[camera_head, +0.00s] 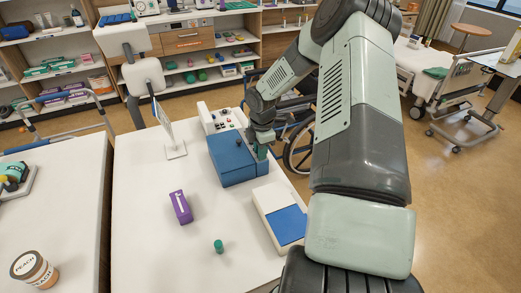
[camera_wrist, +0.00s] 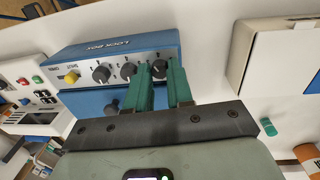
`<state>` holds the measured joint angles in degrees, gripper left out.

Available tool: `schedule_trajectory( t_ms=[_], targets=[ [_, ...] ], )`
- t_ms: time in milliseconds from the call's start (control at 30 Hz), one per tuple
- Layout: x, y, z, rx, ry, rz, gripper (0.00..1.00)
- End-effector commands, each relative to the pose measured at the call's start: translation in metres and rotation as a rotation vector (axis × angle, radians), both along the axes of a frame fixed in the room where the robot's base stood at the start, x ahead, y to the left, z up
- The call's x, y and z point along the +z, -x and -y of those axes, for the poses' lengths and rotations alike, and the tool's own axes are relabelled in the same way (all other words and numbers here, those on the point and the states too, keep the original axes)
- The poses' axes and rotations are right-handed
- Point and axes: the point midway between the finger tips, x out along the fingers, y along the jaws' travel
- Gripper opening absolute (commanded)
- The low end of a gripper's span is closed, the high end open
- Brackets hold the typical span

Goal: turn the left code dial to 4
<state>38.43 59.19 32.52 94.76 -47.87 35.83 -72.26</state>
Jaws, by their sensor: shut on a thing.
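The blue lock box (camera_head: 230,163) stands on the white table in the head view, its dial face turned away. In the wrist view the lock box (camera_wrist: 110,47) shows a silver panel with three dark dials and a yellow knob (camera_wrist: 71,77). The panel appears upside down there, so the left code dial (camera_wrist: 161,66) is rightmost. The middle dial (camera_wrist: 128,70) and another dial (camera_wrist: 101,73) sit beside it. My gripper (camera_wrist: 161,72) has its green fingers closed around the left code dial, partly hiding it. The number it points to is unreadable. My gripper also shows in the head view (camera_head: 261,143).
A control panel with coloured buttons (camera_head: 219,118) stands just beyond the lock box. A white box with a blue patch (camera_head: 270,200), a purple box (camera_head: 180,207) and a green cylinder (camera_head: 219,246) are nearer. The front-left tabletop is clear.

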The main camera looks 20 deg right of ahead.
Motion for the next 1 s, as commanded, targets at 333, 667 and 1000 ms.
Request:
schedule_trajectory(
  t_ms=[333, 667, 1000],
  targets=[
    [0.0007, -0.0005, -0.0010, -0.219, 0.002, 0.001, 0.00],
    [0.0007, -0.0006, -0.0013, -0.419, 0.001, 0.001, 0.00],
    [0.0004, -0.0005, -0.0015, -0.501, -0.001, 0.001, 0.00]
  ],
)
